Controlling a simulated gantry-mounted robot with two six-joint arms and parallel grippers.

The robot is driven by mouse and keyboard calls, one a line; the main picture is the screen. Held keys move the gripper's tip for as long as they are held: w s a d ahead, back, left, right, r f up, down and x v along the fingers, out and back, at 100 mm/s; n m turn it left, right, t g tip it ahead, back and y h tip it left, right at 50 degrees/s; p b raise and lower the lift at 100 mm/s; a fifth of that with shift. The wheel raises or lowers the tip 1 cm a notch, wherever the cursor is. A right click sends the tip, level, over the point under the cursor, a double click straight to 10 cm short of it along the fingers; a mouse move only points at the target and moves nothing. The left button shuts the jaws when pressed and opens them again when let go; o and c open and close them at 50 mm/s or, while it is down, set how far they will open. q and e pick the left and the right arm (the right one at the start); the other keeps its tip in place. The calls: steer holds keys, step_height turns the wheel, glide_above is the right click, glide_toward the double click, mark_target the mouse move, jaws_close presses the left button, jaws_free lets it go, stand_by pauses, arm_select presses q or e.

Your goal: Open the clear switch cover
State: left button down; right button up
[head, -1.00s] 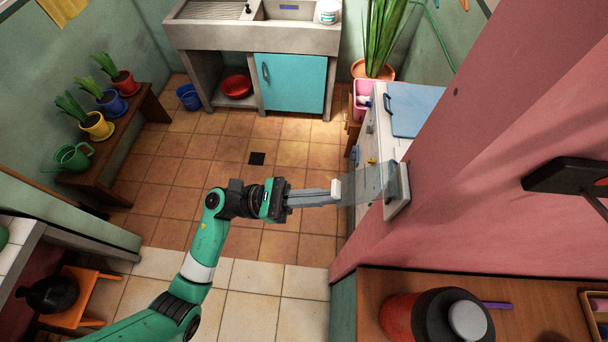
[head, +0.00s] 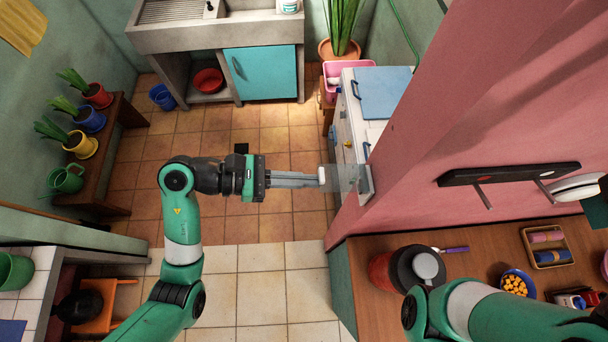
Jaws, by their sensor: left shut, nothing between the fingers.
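The clear switch cover (head: 345,179) is a see-through panel on the side of the pink wall. It sticks out to the left from a pale grey plate (head: 365,183). A small white block (head: 322,175) sits at the cover's left edge, right at my fingertips; I cannot tell whether it is the cover's tab. My left gripper (head: 320,180) reaches in from the left with its long grey fingers shut and nothing held between them. Its tips are at the cover's outer edge; contact is unclear. The switch behind the cover cannot be made out. My right gripper is out of view.
The pink wall (head: 440,110) closes off the right side. A wooden counter (head: 450,250) below holds a red-and-black jar (head: 395,270) and a tray (head: 546,246). A white cabinet (head: 350,125) stands beyond the cover.

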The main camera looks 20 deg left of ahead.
arm_select(q)
steer(key=shift+d+r, duration=0.1)
steer(key=shift+r, duration=0.4)
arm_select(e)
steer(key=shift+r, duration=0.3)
arm_select(q)
steer(key=shift+r+p, duration=0.15)
steer(key=shift+p, duration=0.15)
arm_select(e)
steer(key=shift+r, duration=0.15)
